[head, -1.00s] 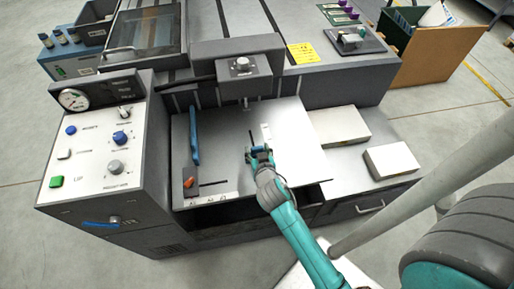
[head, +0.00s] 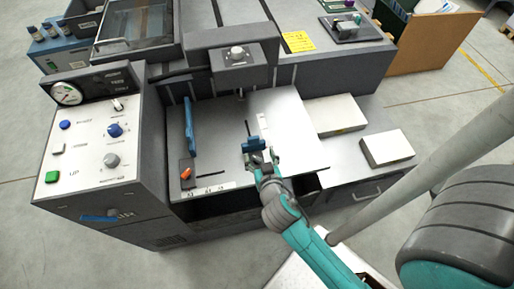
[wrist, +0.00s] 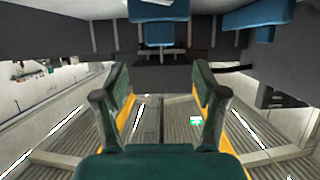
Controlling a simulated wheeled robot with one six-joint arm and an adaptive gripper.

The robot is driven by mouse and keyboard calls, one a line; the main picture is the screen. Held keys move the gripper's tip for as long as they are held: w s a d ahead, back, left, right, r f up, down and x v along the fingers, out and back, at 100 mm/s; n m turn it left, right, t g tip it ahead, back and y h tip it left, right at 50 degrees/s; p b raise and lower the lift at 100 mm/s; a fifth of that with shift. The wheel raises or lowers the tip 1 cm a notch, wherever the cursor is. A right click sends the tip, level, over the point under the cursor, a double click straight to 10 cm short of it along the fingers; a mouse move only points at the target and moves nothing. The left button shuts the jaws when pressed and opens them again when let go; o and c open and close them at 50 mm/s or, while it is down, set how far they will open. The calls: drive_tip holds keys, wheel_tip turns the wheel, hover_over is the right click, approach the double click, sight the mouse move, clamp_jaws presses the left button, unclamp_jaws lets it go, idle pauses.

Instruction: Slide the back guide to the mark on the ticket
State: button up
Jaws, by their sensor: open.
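The small blue back guide (head: 253,144) stands on the metal plate (head: 295,140) at the near end of a dark slot (head: 248,128). A narrow white strip (head: 264,124) with small marks lies just right of the slot; its marks are too small to read. My gripper (head: 265,161) is just on the near side of the guide. In the wrist view my gripper (wrist: 162,92) has its fingers spread with nothing between them; a blue part (wrist: 158,30) is beyond them at the top. A yellow note (head: 299,42) lies on the machine top, its print unreadable.
A long blue bar (head: 189,126) and an orange knob (head: 186,173) are at the plate's left. A grey head (head: 235,58) overhangs the plate's back. Two pale stacks (head: 335,114) (head: 387,148) lie to the right. The control panel (head: 90,145) stands at left.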

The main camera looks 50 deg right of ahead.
drive_tip(key=shift+v, duration=0.95)
drive_tip(key=s+a+n+t+y, duration=0.2)
drive_tip(key=s+a+n+y, duration=0.3)
drive_tip(key=s+a, duration=0.55)
drive_tip(key=s+a+r+n+t+y, duration=0.1)
drive_tip(key=s+a+r+y, duration=0.1)
drive_tip(key=s+r, duration=0.6)
drive_tip(key=s, duration=0.4)
drive_tip(key=shift+s+n+t, duration=0.2)
drive_tip(key=shift+n+t, duration=0.1)
drive_tip(key=shift+n, duration=0.1)
drive_tip(key=shift+c, duration=0.3)
idle(0.3)
